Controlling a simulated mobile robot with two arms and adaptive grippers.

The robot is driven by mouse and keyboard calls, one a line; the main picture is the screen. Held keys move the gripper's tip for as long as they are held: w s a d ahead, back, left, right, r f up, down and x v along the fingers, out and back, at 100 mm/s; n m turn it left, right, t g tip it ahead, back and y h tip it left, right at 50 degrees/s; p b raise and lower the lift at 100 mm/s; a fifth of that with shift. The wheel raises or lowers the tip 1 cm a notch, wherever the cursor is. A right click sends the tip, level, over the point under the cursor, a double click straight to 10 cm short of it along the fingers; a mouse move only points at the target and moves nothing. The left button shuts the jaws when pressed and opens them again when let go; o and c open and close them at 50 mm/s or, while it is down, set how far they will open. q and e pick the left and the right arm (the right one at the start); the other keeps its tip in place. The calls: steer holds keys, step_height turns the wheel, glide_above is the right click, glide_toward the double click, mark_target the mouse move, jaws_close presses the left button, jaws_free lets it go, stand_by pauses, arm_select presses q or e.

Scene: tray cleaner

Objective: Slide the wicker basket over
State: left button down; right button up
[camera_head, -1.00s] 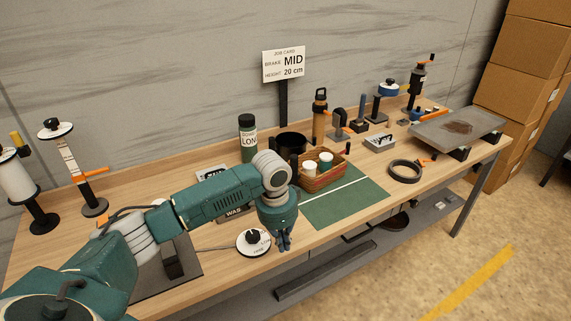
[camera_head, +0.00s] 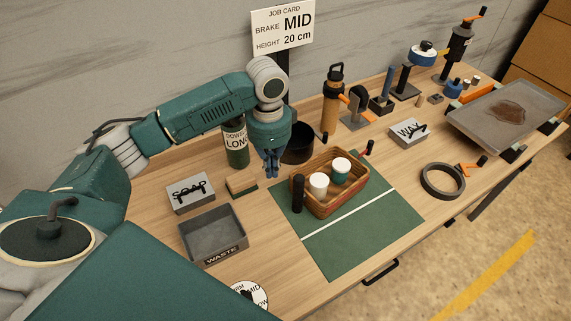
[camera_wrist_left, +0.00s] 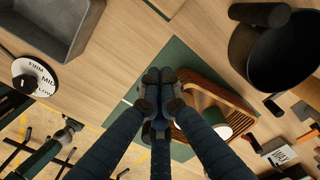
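The brown wicker basket (camera_head: 346,202) stands at the back of the green mat (camera_head: 375,232), behind the white line. It holds a white-topped pale cup (camera_head: 319,184) and a white-topped green cup (camera_head: 340,174). My left gripper (camera_head: 271,168) is above the table, left of and behind the basket, with its fingers together and nothing seen in them. In the left wrist view the fingertips (camera_wrist_left: 157,82) are close beside the basket's wall (camera_wrist_left: 222,95); I cannot tell whether they touch it. My right gripper (camera_wrist_left: 68,130) shows small at the lower left there, its fingers too small to read.
A dark post (camera_head: 298,193) stands at the basket's left end. A black pot (camera_head: 298,150) and a green bottle (camera_head: 236,150) stand behind. The grey waste tray (camera_head: 212,238) and soap box (camera_head: 190,193) lie left. A black ring (camera_head: 443,181) lies right. The mat's front is clear.

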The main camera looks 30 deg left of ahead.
arm_select(q)
steer(key=f, duration=0.2)
steer(key=s+f+p, duration=0.1)
steer(key=f, duration=0.1)
steer(key=shift+d+f, duration=0.15)
steer(key=shift+f, duration=0.2)
steer(key=f, duration=0.3)
steer(key=shift+w+f+p, duration=0.25)
steer(key=shift+f+p, duration=0.05)
steer(key=shift+f, duration=0.1)
steer(key=shift+w+d+f+p, duration=0.2)
steer(key=shift+w+d+p, duration=0.1)
steer(key=shift+w+d, duration=0.25)
steer(key=shift+w+d+f+p, duration=0.15)
steer(key=shift+w+d+p, duration=0.1)
steer(key=shift+w+d, duration=0.55)
steer(key=shift+d, duration=0.15)
steer(key=shift+w+d+p, duration=0.35)
steer(key=shift+w+d, duration=0.05)
steer(key=shift+d, duration=0.15)
steer(key=shift+w+d, duration=0.25)
steer(key=shift+d, duration=0.1)
arm_select(e)
steer(key=s+r, duration=0.1)
steer(key=s+d+r, duration=0.1)
steer(key=s+r, duration=0.1)
steer(key=shift+d+r, duration=0.1)
steer(key=shift+r, duration=0.1)
